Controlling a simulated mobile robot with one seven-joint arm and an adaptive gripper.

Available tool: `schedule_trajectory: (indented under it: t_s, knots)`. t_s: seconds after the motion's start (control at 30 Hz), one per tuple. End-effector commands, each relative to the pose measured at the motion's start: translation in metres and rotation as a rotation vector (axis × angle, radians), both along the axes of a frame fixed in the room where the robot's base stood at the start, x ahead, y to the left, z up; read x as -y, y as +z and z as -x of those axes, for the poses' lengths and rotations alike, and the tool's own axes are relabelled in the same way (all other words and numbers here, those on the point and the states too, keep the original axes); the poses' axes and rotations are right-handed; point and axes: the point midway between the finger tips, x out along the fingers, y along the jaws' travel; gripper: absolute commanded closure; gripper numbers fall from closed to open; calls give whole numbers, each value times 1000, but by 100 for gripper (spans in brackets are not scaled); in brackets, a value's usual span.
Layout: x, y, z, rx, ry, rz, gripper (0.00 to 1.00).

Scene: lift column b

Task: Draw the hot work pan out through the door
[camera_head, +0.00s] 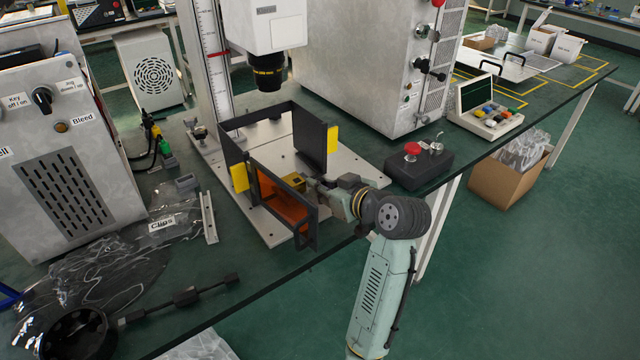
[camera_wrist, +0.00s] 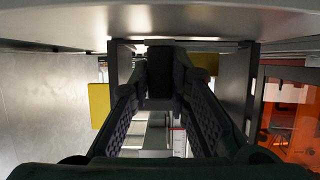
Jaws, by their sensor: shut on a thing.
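My gripper (camera_head: 315,184) reaches from the right into the open front of a dark box frame (camera_head: 312,138). Its two fingers (camera_wrist: 162,92) are closed on a dark block in the wrist view, which looks like the grip of the hot work pan (camera_wrist: 160,76). In the head view a small yellow-and-dark piece (camera_head: 292,183) shows just beyond the fingertips; I cannot tell if it is part of the pan. The door (camera_head: 282,203), with an orange window, stands swung open beside the gripper; its orange pane also shows in the wrist view (camera_wrist: 284,125). The rest of the pan is hidden.
A pale base plate (camera_head: 355,172) lies under the frame. Yellow tabs (camera_head: 239,178) sit on its walls. A black lens (camera_head: 267,72) hangs above. A control box with a red button (camera_head: 418,165) stands to the right. The floor at the front right is open.

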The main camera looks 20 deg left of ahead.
Motion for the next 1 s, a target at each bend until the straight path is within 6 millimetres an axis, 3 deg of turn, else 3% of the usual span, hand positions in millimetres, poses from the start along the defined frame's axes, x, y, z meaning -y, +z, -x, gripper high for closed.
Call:
schedule_trajectory:
  t_s: [1.0]
  knots:
    - [22,2,18,5,0,-3,100]
